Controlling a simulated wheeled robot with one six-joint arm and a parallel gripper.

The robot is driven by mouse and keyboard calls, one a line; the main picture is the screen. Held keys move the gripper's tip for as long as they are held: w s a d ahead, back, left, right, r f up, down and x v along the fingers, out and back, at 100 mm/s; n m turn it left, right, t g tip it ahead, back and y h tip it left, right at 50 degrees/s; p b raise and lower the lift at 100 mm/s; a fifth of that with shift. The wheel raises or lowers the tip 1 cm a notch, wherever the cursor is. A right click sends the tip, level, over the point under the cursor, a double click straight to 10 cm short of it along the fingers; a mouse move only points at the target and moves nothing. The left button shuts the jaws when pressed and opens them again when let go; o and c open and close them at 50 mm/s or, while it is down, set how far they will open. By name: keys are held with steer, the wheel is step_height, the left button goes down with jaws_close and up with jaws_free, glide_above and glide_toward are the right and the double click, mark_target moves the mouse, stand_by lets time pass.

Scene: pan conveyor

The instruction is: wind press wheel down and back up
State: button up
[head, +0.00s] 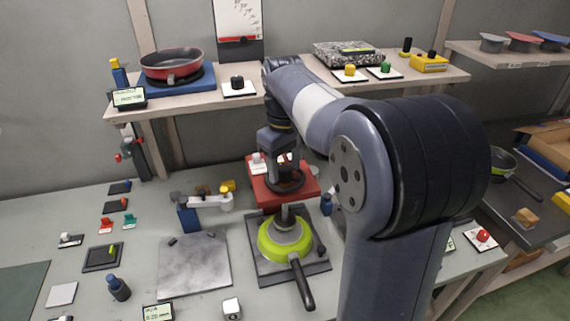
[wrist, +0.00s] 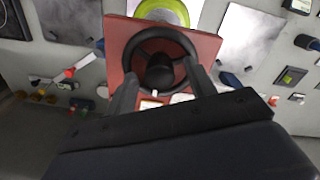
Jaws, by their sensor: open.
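The press has a red top plate (head: 268,191) with a black hand wheel (head: 286,183) on it. Below the plate a grey ram (head: 286,228) stands over a green pan (head: 268,248) with a black handle. In the wrist view the black wheel (wrist: 160,62) lies flat on the red plate (wrist: 117,35), with part of the green pan (wrist: 165,10) beyond. My gripper (wrist: 160,75) is open, its two dark fingers reaching to the left and right sides of the wheel's near rim. I cannot tell whether they touch it. My arm partly hides the press in the head view.
A shelf (head: 190,100) behind the press carries a red pan (head: 172,65) on a blue base and several knobs. A grey plate (head: 193,266) lies left of the press. A side bench at right holds another green pan (head: 503,160).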

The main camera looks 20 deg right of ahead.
steer(key=shift+c, duration=0.2)
steer(key=c, duration=0.9)
steer(key=shift+c, duration=0.2)
steer(key=shift+r, duration=0.1)
